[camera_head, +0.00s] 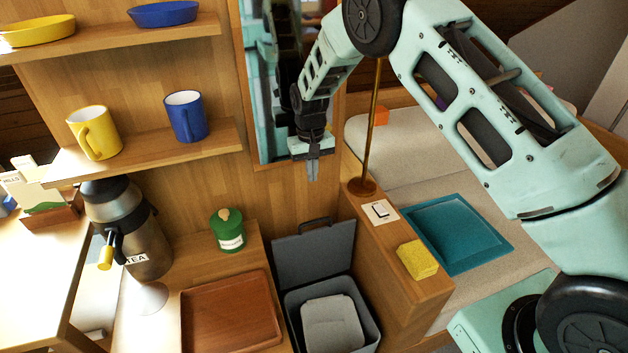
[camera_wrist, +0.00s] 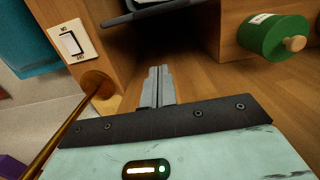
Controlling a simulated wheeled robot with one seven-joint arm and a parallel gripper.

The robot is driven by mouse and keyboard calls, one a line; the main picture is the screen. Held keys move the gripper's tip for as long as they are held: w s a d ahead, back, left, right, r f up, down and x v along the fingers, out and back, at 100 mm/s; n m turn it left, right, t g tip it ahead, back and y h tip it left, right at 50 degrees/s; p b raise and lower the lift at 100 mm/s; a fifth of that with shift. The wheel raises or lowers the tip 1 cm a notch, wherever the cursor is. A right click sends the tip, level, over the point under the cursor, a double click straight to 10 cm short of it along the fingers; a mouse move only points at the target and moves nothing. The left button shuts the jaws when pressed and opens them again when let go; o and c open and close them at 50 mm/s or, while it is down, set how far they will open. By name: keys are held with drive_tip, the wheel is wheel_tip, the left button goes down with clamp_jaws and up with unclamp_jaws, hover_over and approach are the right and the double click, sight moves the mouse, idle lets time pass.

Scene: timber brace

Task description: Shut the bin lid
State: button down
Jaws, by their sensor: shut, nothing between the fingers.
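The grey bin (camera_head: 290,314) stands on the floor between the wooden shelf unit and the narrow wooden cabinet. Its grey lid (camera_head: 314,252) is open, tilted up at the back with a dark handle on its top edge. A pale grey container or lining shows inside the bin. My gripper (camera_head: 313,171) hangs above and behind the raised lid, pointing down, apart from it. Its fingers are together and empty, as the wrist view (camera_wrist: 157,86) also shows. In the wrist view, a dark edge of the lid (camera_wrist: 150,10) shows at the top.
The cabinet right of the bin carries a brass pole (camera_head: 373,120), a light switch (camera_head: 380,211) and a yellow sponge (camera_head: 417,260). Left are a brown tray (camera_head: 230,315), a green canister (camera_head: 228,230) and a tea urn (camera_head: 140,235). A mirror (camera_head: 265,90) hangs behind my gripper.

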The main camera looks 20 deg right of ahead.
drive_tip(key=s+f+p, duration=0.3)
drive_tip(key=s+f, duration=0.1)
drive_tip(key=f, duration=0.5)
drive_tip(key=shift+s, duration=0.35)
drive_tip(key=shift+s+f, duration=0.1)
drive_tip(key=shift+f, duration=0.05)
